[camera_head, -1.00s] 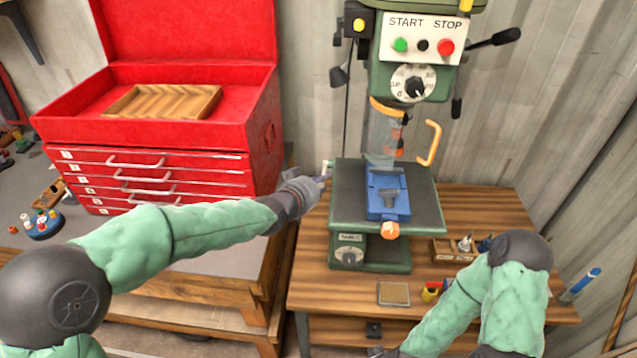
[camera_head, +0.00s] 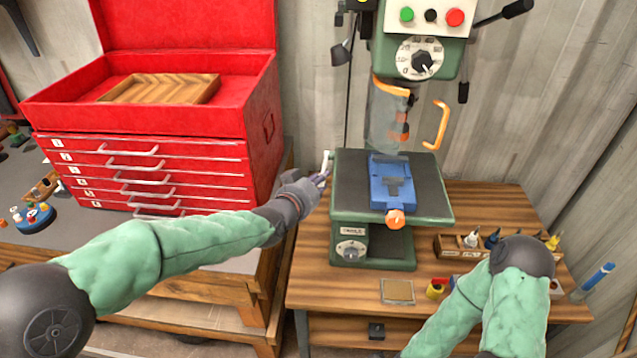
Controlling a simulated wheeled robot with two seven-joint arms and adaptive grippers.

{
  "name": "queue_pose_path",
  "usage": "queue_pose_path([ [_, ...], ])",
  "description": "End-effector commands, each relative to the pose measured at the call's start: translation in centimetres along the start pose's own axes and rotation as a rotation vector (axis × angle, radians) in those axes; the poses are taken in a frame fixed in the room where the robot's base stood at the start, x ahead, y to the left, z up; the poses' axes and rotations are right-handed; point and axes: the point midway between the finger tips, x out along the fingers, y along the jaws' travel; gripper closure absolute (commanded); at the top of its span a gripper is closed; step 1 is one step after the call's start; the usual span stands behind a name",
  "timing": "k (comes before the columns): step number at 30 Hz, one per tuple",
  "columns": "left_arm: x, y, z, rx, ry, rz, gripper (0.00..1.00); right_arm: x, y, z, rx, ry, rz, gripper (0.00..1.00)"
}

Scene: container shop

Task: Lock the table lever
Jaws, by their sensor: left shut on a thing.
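The green drill press (camera_head: 420,55) stands on the wooden bench, with its dark square table (camera_head: 430,190) in front of the column. The table lever (camera_head: 326,161) is a small pale handle at the left edge of that table. My left gripper (camera_head: 318,183) is at the lever, shut on its lower part, with the pale tip showing above the fingers. The left arm reaches in from the left, across the front of the red chest. My right arm is at the lower right, and its gripper is out of the picture.
A blue vise (camera_head: 391,185) with an orange knob (camera_head: 395,219) sits on the drill table. A red tool chest (camera_head: 150,165) stands at left. A wooden tray of small tools (camera_head: 455,245) and a small flat box (camera_head: 397,291) lie on the bench (camera_head: 350,300).

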Motion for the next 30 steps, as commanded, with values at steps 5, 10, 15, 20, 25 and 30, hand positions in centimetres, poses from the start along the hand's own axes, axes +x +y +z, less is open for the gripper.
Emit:
queue_pose_path([
  [5,0.0,0.0,-0.2,0.003,0.004,0.001,0.62,-0.1,0.0,0.0,0.0,0.0,0.0,1.0],
  [10,0.0,0.0,-0.1,0.002,0.002,0.001,0.47,0.0,0.0,0.0,0.0,0.0,0.0,1.0],
  [15,0.0,0.0,-0.1,0.001,0.001,0.0,0.47,0.0,0.0,0.0,0.0,0.0,0.0,1.0],
  [20,-0.5,0.0,-0.1,0.0,0.001,0.0,0.47,0.0,0.0,0.0,0.0,0.0,0.0,1.0],
  [25,-2.4,0.0,-0.2,0.0,0.003,-0.001,0.47,0.0,0.0,0.0,0.0,0.0,0.0,1.0],
  [30,-5.2,-0.1,-0.2,0.001,0.004,-0.001,0.47,0.0,0.0,0.0,0.0,0.0,0.0,1.0],
])
